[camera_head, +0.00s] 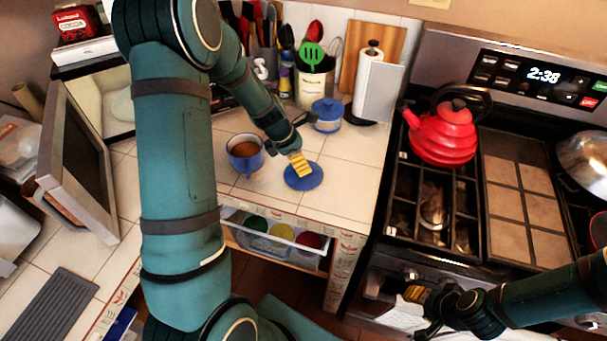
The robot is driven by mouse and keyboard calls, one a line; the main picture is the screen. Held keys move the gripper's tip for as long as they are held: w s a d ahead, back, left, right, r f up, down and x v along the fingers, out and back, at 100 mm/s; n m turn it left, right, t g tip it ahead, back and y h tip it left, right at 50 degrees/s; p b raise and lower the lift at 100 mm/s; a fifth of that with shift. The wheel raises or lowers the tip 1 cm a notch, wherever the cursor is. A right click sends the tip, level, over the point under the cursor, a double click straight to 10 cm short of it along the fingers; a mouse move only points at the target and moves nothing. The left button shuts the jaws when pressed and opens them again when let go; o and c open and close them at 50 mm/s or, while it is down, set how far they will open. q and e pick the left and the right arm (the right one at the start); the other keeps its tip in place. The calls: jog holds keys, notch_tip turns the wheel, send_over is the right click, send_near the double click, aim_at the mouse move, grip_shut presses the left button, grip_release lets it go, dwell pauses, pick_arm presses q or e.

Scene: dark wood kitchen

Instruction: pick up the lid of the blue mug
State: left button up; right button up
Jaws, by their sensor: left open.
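A blue mug (238,160) with a brown drink in it stands uncovered on the white tiled counter. A flat round blue lid (311,181) lies on the tiles to the right of the mug, close to the counter's front edge. My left gripper (300,166) is open, with its yellow-tipped fingers right over the lid. I cannot tell whether they touch it. My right gripper (416,294) is at the lower right, in front of the stove and far from the lid; its finger opening is not clear.
A blue lidded jar (327,115) stands behind the lid. A paper towel holder (366,82) and utensil crocks stand at the back. A red kettle (444,132) sits on the stove at right. An open drawer (273,238) with colored bowls juts out below the counter edge.

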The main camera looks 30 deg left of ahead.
pick_arm(q)
jog(key=x, duration=0.4)
jog(key=shift+s+f+b, duration=0.15)
jog(key=shift+f+b, duration=0.15)
jog(key=shift+b, duration=0.1)
jog(key=shift+r, duration=0.1)
grip_shut()
